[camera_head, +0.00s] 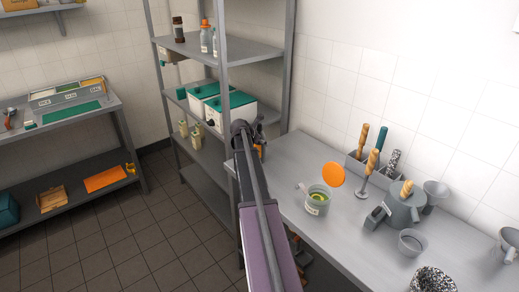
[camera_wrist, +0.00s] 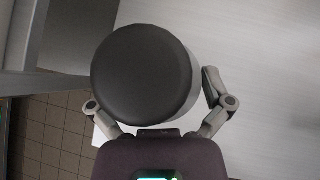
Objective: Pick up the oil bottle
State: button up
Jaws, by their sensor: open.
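In the wrist view a round object with a dark grey flat top (camera_wrist: 145,75) and a paler side stands between the two fingers of my gripper (camera_wrist: 160,110), seen from above. Its label and contents do not show, so I cannot tell whether it is the oil bottle. The fingers are open to its left and right, with a visible gap at least on the right. In the head view my gripper (camera_head: 246,130) is over the far end of the grey counter (camera_head: 300,150), by the shelf rack. My arm hides most of what is there; a small orange patch shows beside it.
A jar with green contents (camera_head: 318,200) stands on the counter near an orange disc (camera_head: 333,175). A utensil holder (camera_head: 362,165) and grey pots (camera_head: 402,207) stand to the right. The metal rack (camera_head: 224,85) holds bottles and teal-lidded boxes (camera_head: 230,105). Floor is clear at left.

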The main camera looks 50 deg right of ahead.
jog(key=shift+c, duration=0.2)
dwell(0.3)
jog(key=c, duration=1.1)
jog(key=shift+r, duration=0.2)
jog(key=s+a+r+p, duration=0.2)
jog(key=s+a, duration=0.2)
jog(key=a, duration=0.3)
jog(key=s+a+r+p, duration=0.2)
jog(key=s+a+p, duration=0.1)
jog(key=a, duration=0.4)
jog(key=shift+s+r, duration=0.3)
jog(key=shift+s, duration=0.05)
jog(key=shift+r, duration=0.2)
jog(key=shift+r+p, duration=1.85)
jog(key=shift+p, duration=0.2)
jog(key=shift+a, duration=0.1)
